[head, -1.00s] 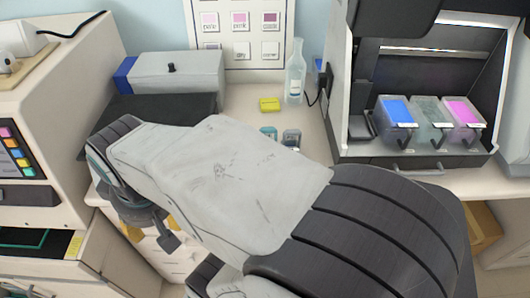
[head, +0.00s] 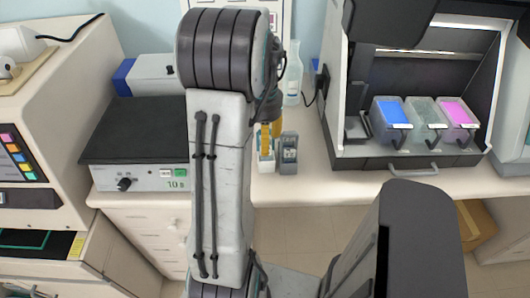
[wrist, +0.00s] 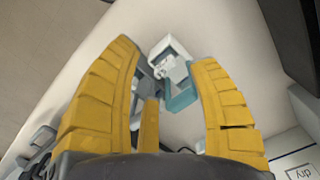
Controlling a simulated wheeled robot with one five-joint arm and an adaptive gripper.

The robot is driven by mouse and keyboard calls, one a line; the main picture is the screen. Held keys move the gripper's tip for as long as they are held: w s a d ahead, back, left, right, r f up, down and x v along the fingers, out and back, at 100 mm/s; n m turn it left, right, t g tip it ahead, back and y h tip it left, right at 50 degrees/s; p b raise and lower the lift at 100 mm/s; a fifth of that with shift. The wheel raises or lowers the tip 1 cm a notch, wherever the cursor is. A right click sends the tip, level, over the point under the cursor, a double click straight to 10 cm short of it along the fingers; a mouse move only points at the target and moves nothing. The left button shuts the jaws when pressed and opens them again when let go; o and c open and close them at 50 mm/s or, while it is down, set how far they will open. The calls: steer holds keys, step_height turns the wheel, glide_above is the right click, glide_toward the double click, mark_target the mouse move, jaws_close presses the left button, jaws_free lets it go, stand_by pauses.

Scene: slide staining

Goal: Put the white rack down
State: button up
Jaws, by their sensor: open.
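The white rack (head: 265,163) is at the front edge area of the bench, just below my gripper (head: 268,138) in the head view. In the wrist view the white rack (wrist: 172,58) shows beyond and between the two yellow fingers of my gripper (wrist: 163,52). The fingers are spread apart, with a visible gap around the rack. A teal part (wrist: 182,97) shows beside the white one. The fingers and arm hide part of the rack in the head view, and I cannot tell whether a finger touches it.
A grey rack (head: 288,156) stands close to the right of the white rack. A black-topped hot plate (head: 140,135) is left of my arm. An open stainer (head: 410,165) with blue, clear and pink troughs is at the right. A bottle (head: 293,80) stands behind.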

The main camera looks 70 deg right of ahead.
steer(key=d+r+m, duration=0.1)
steer(key=m, duration=0.1)
steer(key=d+r+m, duration=0.2)
steer(key=w+d+r+m+h, duration=0.1)
steer(key=d+m, duration=0.1)
steer(key=shift+d+r, duration=0.2)
steer(key=shift+r, duration=0.15)
steer(key=shift+r+m, duration=0.15)
steer(key=shift+m, duration=0.65)
steer(key=m, duration=0.2)
steer(key=a+m, duration=0.1)
steer(key=m, duration=0.1)
steer(key=shift+s+a+y, duration=0.1)
steer(key=shift+y, duration=0.2)
steer(key=shift+f+m, duration=0.3)
steer(key=shift+f, duration=0.15)
steer(key=shift+f+p, duration=0.45)
steer(key=shift+f, duration=2.85)
steer(key=shift+c, duration=0.5)
jaws_close()
